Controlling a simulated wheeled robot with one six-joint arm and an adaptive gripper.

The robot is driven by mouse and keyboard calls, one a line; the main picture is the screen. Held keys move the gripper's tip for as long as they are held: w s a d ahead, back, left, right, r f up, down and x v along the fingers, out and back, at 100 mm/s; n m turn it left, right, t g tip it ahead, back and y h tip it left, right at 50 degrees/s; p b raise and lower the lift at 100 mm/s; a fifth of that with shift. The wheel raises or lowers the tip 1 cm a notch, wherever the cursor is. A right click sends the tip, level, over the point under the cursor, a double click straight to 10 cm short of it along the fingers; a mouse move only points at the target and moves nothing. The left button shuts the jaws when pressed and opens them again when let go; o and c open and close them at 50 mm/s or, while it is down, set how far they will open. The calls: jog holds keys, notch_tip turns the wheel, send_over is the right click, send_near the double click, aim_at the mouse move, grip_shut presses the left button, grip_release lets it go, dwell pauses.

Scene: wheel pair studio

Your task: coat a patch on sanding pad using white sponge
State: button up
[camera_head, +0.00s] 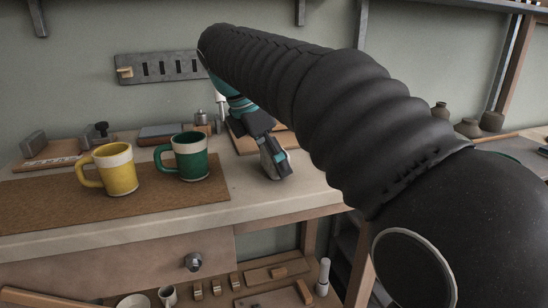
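My gripper (275,168) points down over the workbench (262,205), just right of the green mug. My black-sleeved arm comes in from the right and hides much of the bench behind it. The gripper is small and seen from the side, so I cannot tell whether its fingers are open or shut or hold anything. I cannot make out a white sponge. A dark flat block (162,131) lies at the back of the bench; I cannot tell whether it is the sanding pad.
A yellow mug (119,172) and a green mug (192,161) stand on a brown mat (60,212) left of my gripper. A grey block (33,143) and small tools line the back. A slotted rack (160,67) hangs on the wall. Dark pots (467,127) stand at right.

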jog(key=shift+r+p, duration=0.55)
jog(key=shift+p, duration=0.35)
jog(key=c, duration=1)
jog(key=shift+o, duration=0.2)
jog(key=shift+r+p, duration=1.2)
jog(key=shift+r, duration=1.8)
